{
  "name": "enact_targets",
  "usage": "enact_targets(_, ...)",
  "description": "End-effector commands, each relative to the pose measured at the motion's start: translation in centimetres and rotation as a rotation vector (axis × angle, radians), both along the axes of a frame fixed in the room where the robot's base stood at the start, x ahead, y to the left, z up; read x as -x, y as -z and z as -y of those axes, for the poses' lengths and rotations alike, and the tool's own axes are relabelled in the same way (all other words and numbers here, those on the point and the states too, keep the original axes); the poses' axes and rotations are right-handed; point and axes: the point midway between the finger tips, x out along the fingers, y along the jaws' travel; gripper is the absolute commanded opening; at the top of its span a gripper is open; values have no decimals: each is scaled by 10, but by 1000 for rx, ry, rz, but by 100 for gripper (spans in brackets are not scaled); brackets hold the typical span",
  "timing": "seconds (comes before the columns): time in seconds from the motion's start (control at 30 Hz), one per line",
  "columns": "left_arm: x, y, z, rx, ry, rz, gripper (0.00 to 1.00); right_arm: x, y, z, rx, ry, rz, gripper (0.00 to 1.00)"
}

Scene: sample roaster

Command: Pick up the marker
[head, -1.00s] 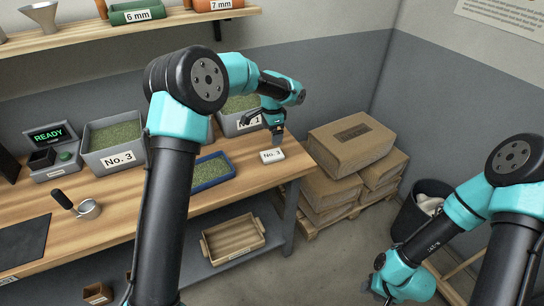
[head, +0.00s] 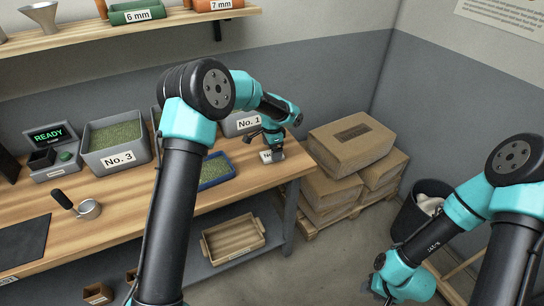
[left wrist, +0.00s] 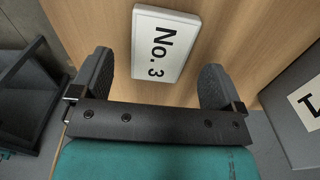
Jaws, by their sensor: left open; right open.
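The marker (head: 265,157) is a small white block labelled "No. 3", lying near the right end of the wooden bench. In the head view my left gripper (head: 276,151) covers much of it. In the left wrist view the marker (left wrist: 165,45) lies flat, between and just ahead of the two open fingers of my left gripper (left wrist: 157,66). Neither finger visibly grips it. My right gripper (head: 382,287) hangs low at the lower right, away from the bench and empty.
A grey bin labelled No. 3 (head: 117,159), a bin labelled No. 1 (head: 247,124) and a blue tray (head: 215,184) of green beans stand on the bench (head: 120,205). Cardboard boxes (head: 350,145) are stacked right of it. The bench's front right corner is close to the marker.

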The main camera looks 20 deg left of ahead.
Motion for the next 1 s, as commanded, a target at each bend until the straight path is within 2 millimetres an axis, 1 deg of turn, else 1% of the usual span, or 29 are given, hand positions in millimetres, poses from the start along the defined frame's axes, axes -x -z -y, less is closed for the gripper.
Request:
enact_targets(0.03, 1, 9, 0, 0, 1, -3, 94, 0, 0, 0, 0, 0, 0, 43)
enact_targets(0.1, 1, 17, 0, 0, 1, -3, 94, 0, 0, 0, 0, 0, 0, 43)
enact_targets(0.2, 0, 23, 0, 1, 0, -1, 94, 0, 0, 0, 0, 0, 0, 43)
enact_targets(0.7, 0, 23, 0, 0, 0, 0, 93, 0, 0, 0, 0, 0, 0, 43)
enact_targets(1.0, 0, 23, 0, 0, 0, 0, 64, 0, 0, 0, 0, 0, 0, 43)
